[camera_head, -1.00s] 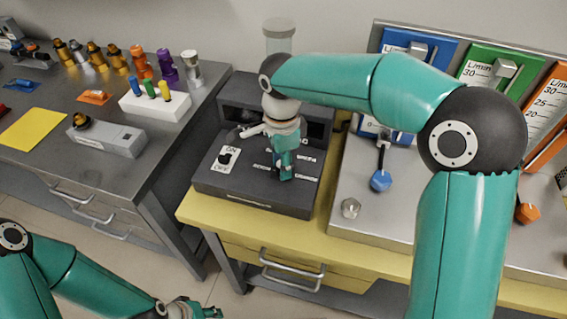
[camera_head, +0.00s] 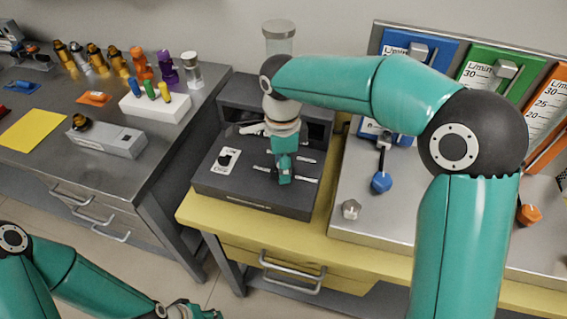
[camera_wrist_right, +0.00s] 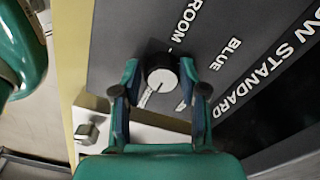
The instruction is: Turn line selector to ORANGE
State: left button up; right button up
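The line selector is on a dark sloped console (camera_head: 215,190) on the yellow bench. In the right wrist view, its knob (camera_wrist_right: 161,78) is round and black with a white top, beside the labels ROOM, BLUE and one ending in STANDARD. My right gripper (camera_head: 285,180) points down at the console and hides the knob in the head view. In the wrist view, the fingers (camera_wrist_right: 160,80) are spread on either side of the knob, with narrow gaps. No ORANGE label is readable. My left gripper (camera_head: 195,309) is low at the bottom edge, partly cut off.
A black switch (camera_head: 225,158) on a white plate is left of the gripper. To the right, a metal panel carries a blue knob (camera_head: 381,182), an orange knob (camera_head: 528,214) and a small metal knob (camera_head: 350,209). A glass cylinder (camera_head: 279,38) stands behind the console.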

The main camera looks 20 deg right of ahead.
jog(key=shift+o, duration=1)
jog(key=shift+w+r, duration=0.1)
jog(key=shift+r, duration=0.05)
jog(key=shift+r, duration=0.3)
notch_tip(320, 180, up, 11)
